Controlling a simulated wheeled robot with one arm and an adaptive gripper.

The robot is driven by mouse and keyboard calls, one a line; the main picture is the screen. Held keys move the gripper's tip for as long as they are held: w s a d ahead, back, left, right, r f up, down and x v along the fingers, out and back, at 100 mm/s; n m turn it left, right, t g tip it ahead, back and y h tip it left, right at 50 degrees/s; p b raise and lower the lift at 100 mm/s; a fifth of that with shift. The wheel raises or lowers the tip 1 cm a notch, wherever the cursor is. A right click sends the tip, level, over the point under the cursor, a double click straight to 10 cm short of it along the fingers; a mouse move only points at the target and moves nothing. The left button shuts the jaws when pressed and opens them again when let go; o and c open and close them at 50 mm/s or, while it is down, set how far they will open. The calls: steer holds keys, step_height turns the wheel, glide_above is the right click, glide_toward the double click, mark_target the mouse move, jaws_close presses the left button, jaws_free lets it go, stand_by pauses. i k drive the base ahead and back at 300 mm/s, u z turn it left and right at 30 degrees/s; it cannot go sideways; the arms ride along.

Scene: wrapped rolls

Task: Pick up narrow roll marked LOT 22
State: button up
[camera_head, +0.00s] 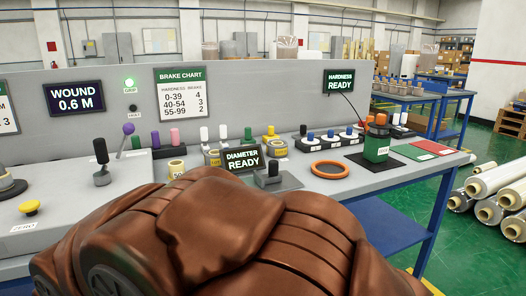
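No roll with a readable LOT 22 mark shows in the head view. Several pale wrapped rolls (497,188) with tan cores lie stacked on the floor at the right; no label on them can be read. My gripper is not in view. A large brown ridged shape (225,225) fills the lower foreground and hides the front of the bench; I cannot tell whether it is part of me.
The grey bench (330,188) holds levers, knobs, a "DIAMETER READY" display (243,158), an orange ring (329,169) and a green labelled block (377,145). A panel behind carries a brake chart (181,92). Green floor (445,215) is open between the bench and the floor rolls.

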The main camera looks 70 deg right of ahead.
mark_target(275, 149)
steer(key=z, duration=0.05)
steer(key=k, duration=0.9)
steer(key=z, duration=1.35)
steer(key=i, duration=0.15)
steer(key=u, duration=0.15)
